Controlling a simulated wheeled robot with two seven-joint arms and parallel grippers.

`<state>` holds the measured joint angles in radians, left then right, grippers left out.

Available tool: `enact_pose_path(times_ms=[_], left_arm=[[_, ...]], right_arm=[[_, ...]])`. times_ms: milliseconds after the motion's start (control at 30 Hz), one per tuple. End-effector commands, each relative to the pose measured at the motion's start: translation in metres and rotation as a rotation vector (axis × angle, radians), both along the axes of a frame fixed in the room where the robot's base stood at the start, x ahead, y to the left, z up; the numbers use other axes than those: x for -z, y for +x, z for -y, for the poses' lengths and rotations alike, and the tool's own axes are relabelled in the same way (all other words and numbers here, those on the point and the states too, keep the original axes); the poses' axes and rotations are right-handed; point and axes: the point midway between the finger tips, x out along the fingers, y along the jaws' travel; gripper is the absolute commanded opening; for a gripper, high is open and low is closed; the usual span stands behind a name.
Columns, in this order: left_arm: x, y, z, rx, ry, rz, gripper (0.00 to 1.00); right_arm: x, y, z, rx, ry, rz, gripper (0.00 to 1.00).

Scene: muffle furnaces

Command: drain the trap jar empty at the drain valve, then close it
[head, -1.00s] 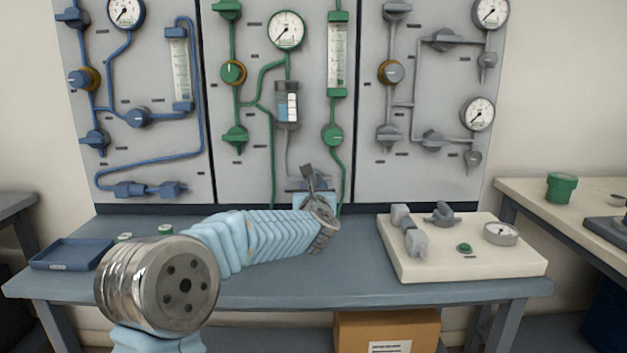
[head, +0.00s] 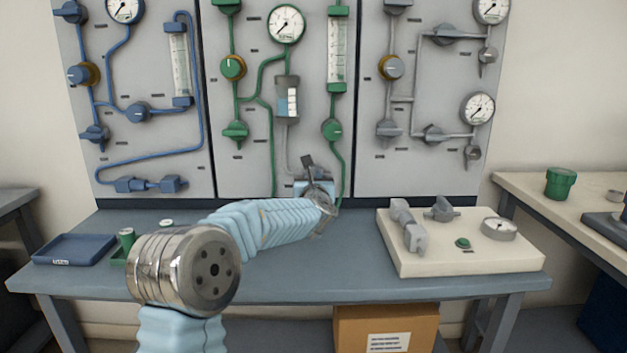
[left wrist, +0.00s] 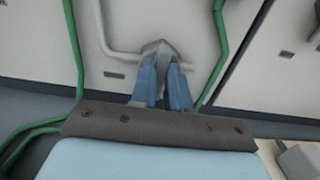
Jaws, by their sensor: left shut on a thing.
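The trap jar (head: 287,102) hangs on the middle green panel below a round gauge. Its window shows white and blue patches; I cannot read the liquid level. A grey drain line (head: 287,150) runs down from it towards the drain valve, which my gripper largely hides in the head view. In the left wrist view, the grey valve handle (left wrist: 159,47) sits at the end of a grey pipe. My left gripper (head: 312,180) is at the foot of this panel. Its blue fingers (left wrist: 165,75) are shut on the handle. My right gripper is not in view.
Green pipes (left wrist: 219,50) pass either side of the gripper. A blue tray (head: 74,250) and small green items (head: 127,240) lie at the bench's left. A cream board with grey fittings (head: 470,256) stands at the right. The bench (head: 345,260) between is clear.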

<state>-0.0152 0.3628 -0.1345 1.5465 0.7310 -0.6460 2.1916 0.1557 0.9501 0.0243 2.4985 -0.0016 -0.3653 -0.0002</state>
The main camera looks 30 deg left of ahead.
Motion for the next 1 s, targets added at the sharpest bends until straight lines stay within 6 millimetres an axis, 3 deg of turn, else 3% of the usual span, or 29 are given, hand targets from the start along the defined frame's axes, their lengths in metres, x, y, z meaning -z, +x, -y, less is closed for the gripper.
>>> enact_pose_path(times_ms=[433,1000], left_arm=[[0.002,0.000,0.001,0.001,0.111,-0.068,0.00],[0.002,0.002,0.004,0.001,0.552,-0.339,0.00]], right_arm=[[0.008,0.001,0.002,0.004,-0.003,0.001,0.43],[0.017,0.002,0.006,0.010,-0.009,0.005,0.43]])
